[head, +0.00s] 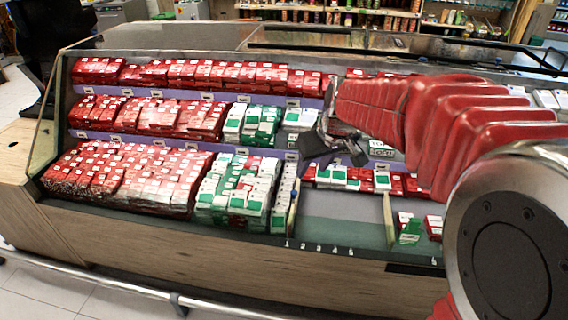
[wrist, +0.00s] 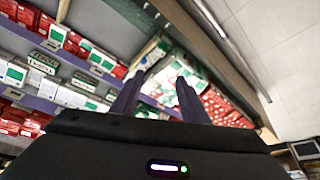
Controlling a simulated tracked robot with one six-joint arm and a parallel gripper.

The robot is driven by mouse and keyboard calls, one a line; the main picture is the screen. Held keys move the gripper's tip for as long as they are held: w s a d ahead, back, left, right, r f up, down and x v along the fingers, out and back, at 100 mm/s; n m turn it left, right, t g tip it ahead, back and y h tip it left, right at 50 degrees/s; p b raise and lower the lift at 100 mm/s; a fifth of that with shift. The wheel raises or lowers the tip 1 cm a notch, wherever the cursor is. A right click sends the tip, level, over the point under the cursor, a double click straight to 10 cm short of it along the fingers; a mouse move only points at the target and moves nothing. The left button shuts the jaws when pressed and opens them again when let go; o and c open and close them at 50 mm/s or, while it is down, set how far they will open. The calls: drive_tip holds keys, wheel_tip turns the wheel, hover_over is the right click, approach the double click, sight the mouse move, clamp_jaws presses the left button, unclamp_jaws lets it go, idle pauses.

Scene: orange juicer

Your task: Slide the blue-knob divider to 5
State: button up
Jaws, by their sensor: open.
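A thin upright divider (head: 293,212) stands in the lower bay, against the right side of the green-and-white boxes. A second divider (head: 389,220) stands farther right, left of a few boxes. My gripper (head: 328,160) is open and empty, above and behind the bare strip, just right of the first divider's upper end. In the wrist view the fingers (wrist: 157,95) are apart, with a pale divider edge (wrist: 148,50) beyond them, not touching as far as I can tell.
Red boxes (head: 125,175) fill the left of the case, and green-and-white boxes (head: 238,190) stand beside the first divider. Bare shelf (head: 340,220) lies between the dividers. A wooden front (head: 180,255) and metal rail (head: 100,285) run along the case. My red arm covers the right.

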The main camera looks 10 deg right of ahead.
drive_tip(key=w+d+f+n, duration=0.1)
drive_tip(key=w+f, duration=0.8)
drive_tip(key=w, duration=0.3)
drive_tip(key=n, duration=0.1)
approach(294, 191)
drive_tip(key=shift+g+y, duration=0.3)
drive_tip(key=shift+y, duration=0.1)
drive_tip(key=v, duration=0.5)
drive_tip(key=shift+d+r, duration=0.3)
drive_tip(key=shift+d, duration=0.15)
drive_tip(key=x, duration=1.3)
drive_tip(key=shift+w+a+f, duration=0.15)
drive_tip(key=shift+f, duration=0.2)
clamp_jaws()
